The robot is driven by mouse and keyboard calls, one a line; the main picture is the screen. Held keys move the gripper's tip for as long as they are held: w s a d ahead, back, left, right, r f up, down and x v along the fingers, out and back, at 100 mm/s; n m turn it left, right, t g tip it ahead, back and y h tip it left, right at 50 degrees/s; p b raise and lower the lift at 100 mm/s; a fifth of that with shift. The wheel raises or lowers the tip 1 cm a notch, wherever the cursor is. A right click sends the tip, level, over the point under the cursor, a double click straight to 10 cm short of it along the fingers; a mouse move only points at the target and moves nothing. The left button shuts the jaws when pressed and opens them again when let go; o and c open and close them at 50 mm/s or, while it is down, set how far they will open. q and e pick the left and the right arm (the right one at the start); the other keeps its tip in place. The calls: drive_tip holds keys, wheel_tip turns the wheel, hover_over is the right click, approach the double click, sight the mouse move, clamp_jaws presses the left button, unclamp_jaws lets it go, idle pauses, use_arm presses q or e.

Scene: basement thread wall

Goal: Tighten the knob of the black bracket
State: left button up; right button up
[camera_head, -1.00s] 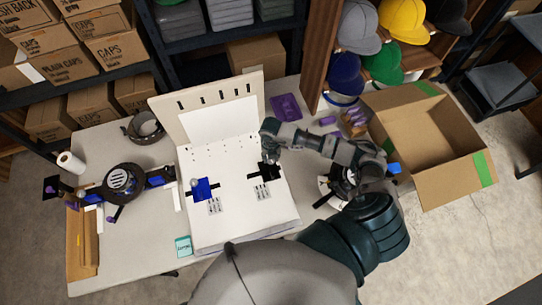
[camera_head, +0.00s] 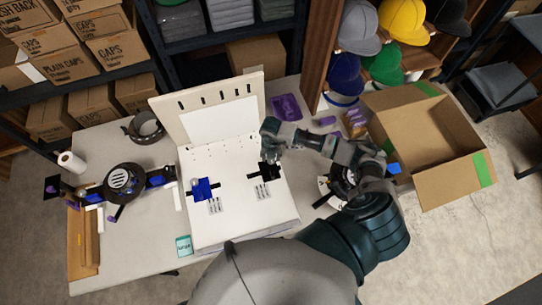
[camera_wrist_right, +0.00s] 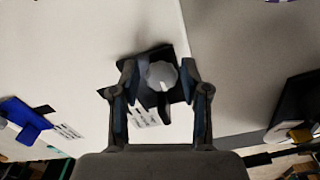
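The black bracket (camera_head: 268,172) sits on the right part of the white panel (camera_head: 232,222), with a printed label just below it. In the right wrist view the bracket (camera_wrist_right: 154,102) shows as a dark plate carrying a pale, many-sided knob (camera_wrist_right: 162,75). My right gripper (camera_head: 268,152) is over the bracket in the head view and partly covers it. In the right wrist view the right gripper (camera_wrist_right: 159,77) has one finger on each side of the knob. My left gripper is in neither view.
A blue bracket (camera_head: 203,189) with a pale knob is left of the black one on the panel. A raised perforated board (camera_head: 208,105) stands behind. An open cardboard box (camera_head: 430,140) is at the right. A round black device (camera_head: 122,181) stands at the left.

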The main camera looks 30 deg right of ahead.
wheel_tip(320, 180, up, 12)
idle(0.5)
drive_tip(key=shift+f, duration=0.1)
idle(0.4)
